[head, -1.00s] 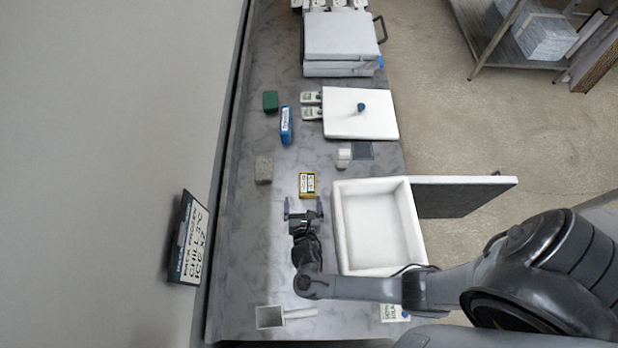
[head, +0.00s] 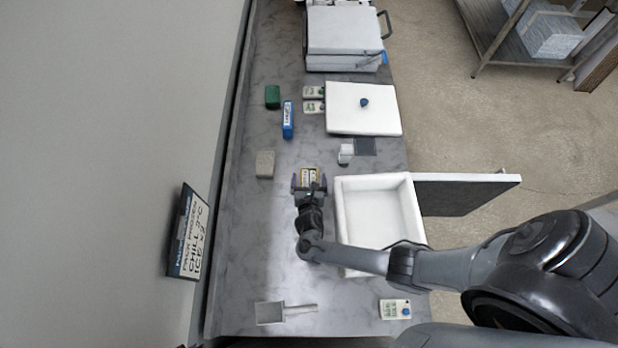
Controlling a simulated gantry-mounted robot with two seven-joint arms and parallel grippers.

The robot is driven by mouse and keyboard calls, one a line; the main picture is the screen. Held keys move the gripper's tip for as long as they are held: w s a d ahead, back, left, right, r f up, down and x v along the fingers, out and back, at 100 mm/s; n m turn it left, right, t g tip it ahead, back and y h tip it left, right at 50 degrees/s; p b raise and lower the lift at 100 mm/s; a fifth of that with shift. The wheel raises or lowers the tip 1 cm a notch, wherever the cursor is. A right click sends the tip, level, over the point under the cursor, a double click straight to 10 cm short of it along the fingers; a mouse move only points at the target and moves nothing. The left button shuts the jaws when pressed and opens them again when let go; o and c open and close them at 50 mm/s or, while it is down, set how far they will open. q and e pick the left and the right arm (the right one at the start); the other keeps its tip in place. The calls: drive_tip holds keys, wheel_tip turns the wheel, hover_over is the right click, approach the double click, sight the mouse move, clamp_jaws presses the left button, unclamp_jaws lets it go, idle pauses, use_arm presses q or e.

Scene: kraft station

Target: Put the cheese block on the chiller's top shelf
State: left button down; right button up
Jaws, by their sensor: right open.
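A small yellow block with a pale label, which looks like the cheese block (head: 310,174), lies on the grey counter left of an open white box. The open white box (head: 343,222) has an empty white inside and a dark-faced lid or door (head: 462,192) swung out to the right. No shelf shows in it, and I cannot tell whether it is the chiller. My left gripper is not in view.
A scoop (head: 271,313) lies near the front.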

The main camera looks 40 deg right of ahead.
drive_tip(key=shift+w+d+f, duration=0.2)
drive_tip(key=shift+w, duration=0.05)
drive_tip(key=c, duration=1.2)
drive_tip(key=shift+r, duration=0.1)
drive_tip(key=shift+c, duration=0.7)
drive_tip(key=shift+r, duration=0.1)
